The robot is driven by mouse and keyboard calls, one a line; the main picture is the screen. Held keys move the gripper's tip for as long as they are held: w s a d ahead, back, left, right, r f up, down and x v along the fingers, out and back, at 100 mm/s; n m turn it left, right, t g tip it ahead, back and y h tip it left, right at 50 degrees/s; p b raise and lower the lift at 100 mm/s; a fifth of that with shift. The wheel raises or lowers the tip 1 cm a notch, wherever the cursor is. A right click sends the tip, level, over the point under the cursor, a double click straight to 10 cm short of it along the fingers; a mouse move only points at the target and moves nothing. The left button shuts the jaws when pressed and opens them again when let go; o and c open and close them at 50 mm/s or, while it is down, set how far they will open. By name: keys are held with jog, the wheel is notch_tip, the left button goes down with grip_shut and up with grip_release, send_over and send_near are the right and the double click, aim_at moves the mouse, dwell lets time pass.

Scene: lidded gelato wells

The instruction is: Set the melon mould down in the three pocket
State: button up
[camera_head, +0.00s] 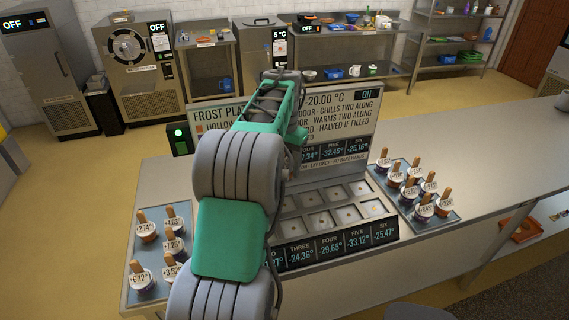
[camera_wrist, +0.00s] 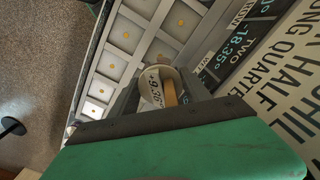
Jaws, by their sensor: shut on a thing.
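In the wrist view my gripper (camera_wrist: 156,96) is shut on a round mould (camera_wrist: 149,84) with a pale number label and a wooden stick. I take it for the melon mould; its flavour cannot be read. It is in front of the plate's pockets, and the gap below it cannot be judged. In the head view my arm hides the gripper and this mould. The frost plate has two rows of square pockets with small dots. The front strip label THREE (camera_head: 299,252) shows -24.36. A pocket (camera_head: 291,228) just behind that label looks empty, partly beside my arm.
A left tray (camera_head: 128,290) and a right tray (camera_head: 440,222) hold several labelled moulds with sticks. An upright sign panel (camera_head: 345,110) stands behind the pockets. In the wrist view a panel labelled TWO (camera_wrist: 236,45) is close to the right of the mould.

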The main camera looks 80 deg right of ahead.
notch_tip(320, 180, down, 12)
jog(key=b, duration=0.8)
jog(key=shift+f, duration=0.2)
jog(key=o, duration=1.6)
notch_tip(320, 180, up, 8)
jog(key=p, duration=0.5)
jog(key=shift+f, duration=0.25)
notch_tip(320, 180, up, 8)
jog(key=shift+f+b, duration=0.1)
jog(key=shift+b, duration=0.35)
